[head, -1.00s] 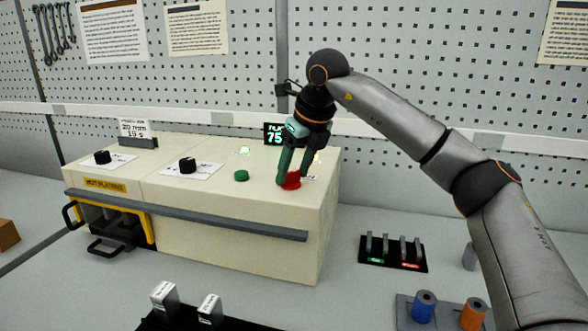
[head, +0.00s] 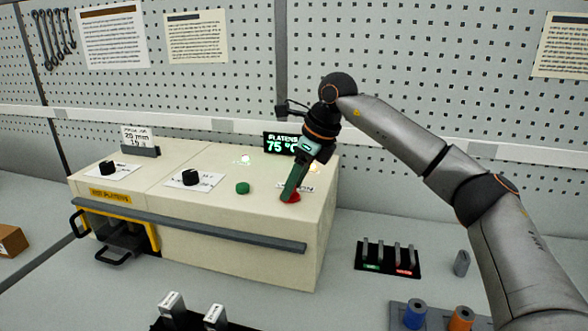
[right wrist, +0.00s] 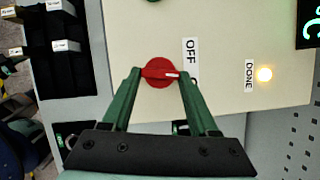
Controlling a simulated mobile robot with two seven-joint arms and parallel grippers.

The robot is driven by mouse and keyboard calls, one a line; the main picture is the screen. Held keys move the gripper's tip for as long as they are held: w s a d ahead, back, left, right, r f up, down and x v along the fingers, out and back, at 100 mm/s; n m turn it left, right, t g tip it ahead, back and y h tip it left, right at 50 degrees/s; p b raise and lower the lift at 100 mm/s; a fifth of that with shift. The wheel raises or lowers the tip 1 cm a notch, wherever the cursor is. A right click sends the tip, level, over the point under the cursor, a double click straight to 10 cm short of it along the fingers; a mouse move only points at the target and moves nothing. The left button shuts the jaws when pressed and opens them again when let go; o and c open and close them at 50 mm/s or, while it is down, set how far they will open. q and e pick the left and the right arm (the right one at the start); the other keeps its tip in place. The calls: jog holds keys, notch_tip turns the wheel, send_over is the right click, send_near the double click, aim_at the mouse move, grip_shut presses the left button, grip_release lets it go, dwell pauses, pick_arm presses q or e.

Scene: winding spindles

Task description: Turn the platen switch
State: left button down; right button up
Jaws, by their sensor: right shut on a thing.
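The red platen switch (head: 293,197) is a round knob near the right end of the cream machine's top. It also shows in the right wrist view (right wrist: 157,82), with its white pointer aimed right. An OFF label (right wrist: 190,50) stands beside it, and a second label beside it is mostly hidden by a finger. My right gripper (head: 290,191) has its green fingers down on the switch. In the right wrist view the fingers (right wrist: 160,73) are shut on the switch's grip bar from both sides. My left gripper is not in view.
The cream machine (head: 235,235) has a green button (head: 242,188), two black knobs, a lit lamp and a display (head: 283,144) reading PLATENS 75 °C. A grey rail (head: 190,224) runs along its front. A black rack (head: 388,258) and spindles stand to the right on the bench.

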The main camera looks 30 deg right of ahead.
jog(key=n+p, duration=0.1)
jog(key=n+y+p, duration=0.1)
jog(key=n+p, duration=0.1)
jog(key=n+g+p, duration=0.1)
jog(key=p, duration=0.1)
jog(key=shift+w+d+r+n+y, duration=0.15)
jog(key=shift+r+n+y, duration=0.15)
jog(key=shift+w+f+n+g+p, duration=0.15)
jog(key=shift+n+g+p, duration=0.25)
jog(key=shift+n+p, duration=0.6)
jog(key=shift+f+n+g+y, duration=0.1)
jog(key=shift+n+g+y, duration=0.25)
jog(key=shift+n, duration=0.65)
jog(key=shift+d, duration=0.1)
jog(key=shift+n, duration=0.3)
jog(key=o, duration=1.4)
